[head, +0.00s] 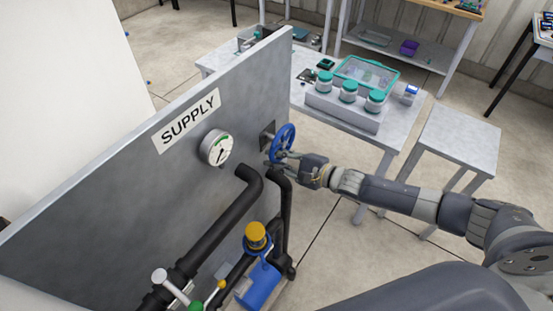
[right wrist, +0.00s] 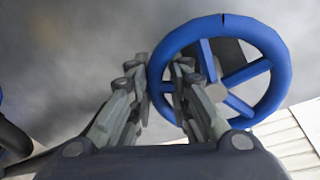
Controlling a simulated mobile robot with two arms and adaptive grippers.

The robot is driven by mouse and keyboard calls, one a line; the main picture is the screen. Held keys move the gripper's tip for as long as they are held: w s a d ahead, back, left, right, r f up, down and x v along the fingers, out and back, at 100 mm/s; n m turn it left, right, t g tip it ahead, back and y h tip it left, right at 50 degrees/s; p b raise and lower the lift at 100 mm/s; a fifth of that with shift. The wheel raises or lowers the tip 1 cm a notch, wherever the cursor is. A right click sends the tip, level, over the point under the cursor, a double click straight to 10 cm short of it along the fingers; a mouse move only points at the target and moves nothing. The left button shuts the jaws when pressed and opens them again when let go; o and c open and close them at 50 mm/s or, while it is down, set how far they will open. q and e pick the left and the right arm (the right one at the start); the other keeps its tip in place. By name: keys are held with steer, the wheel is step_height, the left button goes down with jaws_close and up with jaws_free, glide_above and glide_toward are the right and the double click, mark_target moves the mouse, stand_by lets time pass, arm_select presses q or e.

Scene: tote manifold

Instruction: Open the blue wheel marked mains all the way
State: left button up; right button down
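The blue wheel (head: 283,139) sits on a dark square plate on the grey panel, near the panel's right edge. In the right wrist view the blue wheel (right wrist: 272,45) shows its rim, spokes and grey hub. My right gripper (head: 272,158) is at the wheel's lower side in the head view. In the right wrist view my right gripper (right wrist: 161,85) has one finger outside the rim and one inside, with the rim filling the gap; it appears shut on it. I can read no mains mark on or near the wheel. My left gripper is not in view.
The panel (head: 80,195) carries a SUPPLY label (head: 187,120) and a gauge (head: 217,148). Black pipes (head: 225,205) and a yellow-capped blue fitting (head: 257,236) lie below. A table (head: 400,125) with teal-lidded jars stands behind, beside a bare grey stand (head: 460,135).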

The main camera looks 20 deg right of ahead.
steer(key=shift+s+a+f, duration=0.15)
steer(key=shift+s+f, duration=0.05)
steer(key=shift+f, duration=0.1)
